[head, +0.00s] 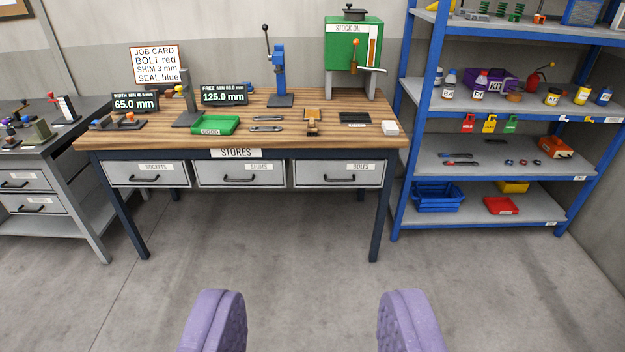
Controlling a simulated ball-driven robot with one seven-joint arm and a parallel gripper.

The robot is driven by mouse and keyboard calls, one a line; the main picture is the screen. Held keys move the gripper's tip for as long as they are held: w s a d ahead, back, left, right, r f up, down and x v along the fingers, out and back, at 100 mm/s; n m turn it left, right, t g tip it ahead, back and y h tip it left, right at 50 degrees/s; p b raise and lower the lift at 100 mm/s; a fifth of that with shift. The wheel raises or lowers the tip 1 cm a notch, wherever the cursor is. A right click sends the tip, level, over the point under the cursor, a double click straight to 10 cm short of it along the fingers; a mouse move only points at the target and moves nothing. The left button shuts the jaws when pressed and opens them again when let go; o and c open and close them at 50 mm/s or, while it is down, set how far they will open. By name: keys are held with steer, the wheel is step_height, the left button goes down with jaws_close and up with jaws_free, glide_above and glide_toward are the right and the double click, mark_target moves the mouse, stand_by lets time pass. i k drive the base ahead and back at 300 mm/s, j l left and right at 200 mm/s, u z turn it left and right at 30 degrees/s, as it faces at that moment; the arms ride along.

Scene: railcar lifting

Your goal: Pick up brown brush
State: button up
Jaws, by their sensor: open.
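What looks like the brown brush (313,128) lies on the wooden bench top, right of centre, near the front edge. It is small in the picture, with a tan-orange square piece (313,112) just behind it; I cannot tell whether the two are one object. My gripper (312,320) shows as two purple padded fingers at the bottom of the head view, spread wide apart. It is open and empty, over bare floor, well short of the bench.
The wooden bench (250,143) has three drawers below its top. Near the brush lie wrenches (266,128), a green tray (215,124), a dark pad (354,117) and a white block (390,128). A blue shelf rack (408,150) stands right. The floor ahead is clear.

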mark_target(311, 126)
steer(key=i, duration=2.8)
steer(key=i+u, duration=0.2)
steer(key=i, duration=0.3)
steer(key=i+l+u, duration=0.15)
steer(key=i, duration=0.3)
steer(key=i+l+u, duration=0.2)
steer(key=i, duration=0.25)
